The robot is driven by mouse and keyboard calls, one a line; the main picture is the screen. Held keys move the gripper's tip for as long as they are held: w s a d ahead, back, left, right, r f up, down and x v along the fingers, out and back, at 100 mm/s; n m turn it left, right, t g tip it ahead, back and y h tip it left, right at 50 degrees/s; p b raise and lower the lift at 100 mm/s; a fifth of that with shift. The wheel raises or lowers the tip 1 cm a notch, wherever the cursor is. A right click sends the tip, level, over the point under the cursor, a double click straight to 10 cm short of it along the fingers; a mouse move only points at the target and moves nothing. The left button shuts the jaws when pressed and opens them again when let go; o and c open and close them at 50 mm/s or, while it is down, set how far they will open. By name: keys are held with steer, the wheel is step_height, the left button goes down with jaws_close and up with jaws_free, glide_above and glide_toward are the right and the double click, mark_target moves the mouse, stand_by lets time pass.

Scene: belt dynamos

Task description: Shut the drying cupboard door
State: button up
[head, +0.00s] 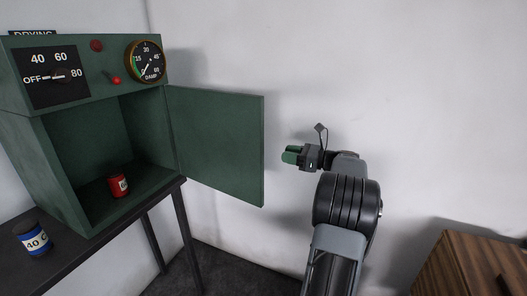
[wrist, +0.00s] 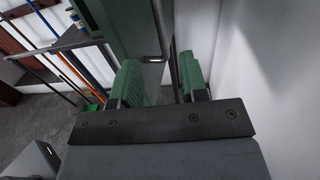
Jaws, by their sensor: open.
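The green drying cupboard (head: 55,180) stands on a dark table at the left of the head view, its inside exposed. Its door (head: 222,140) is hinged at the cupboard's right side and stands wide open, out to the right. My gripper (head: 289,155), with green finger pads, is just right of the door's free edge, with a small gap showing. In the wrist view the open jaws (wrist: 160,85) are empty. A green panel (wrist: 115,25), seemingly the door, shows just beyond them, with a small bright metal piece (wrist: 154,59) near its lower end.
A red tin (head: 118,186) stands inside the cupboard. A blue and white tin (head: 33,239) stands on the dark table (head: 110,232) in front. A wooden cabinet (head: 470,265) is at lower right. A white wall is close behind the door and gripper.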

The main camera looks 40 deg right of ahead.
mark_target(263, 150)
steer(key=x, duration=0.9)
steer(key=shift+w+a, duration=0.1)
steer(key=shift+w, duration=0.05)
jaws_close()
steer(key=shift+f, duration=0.1)
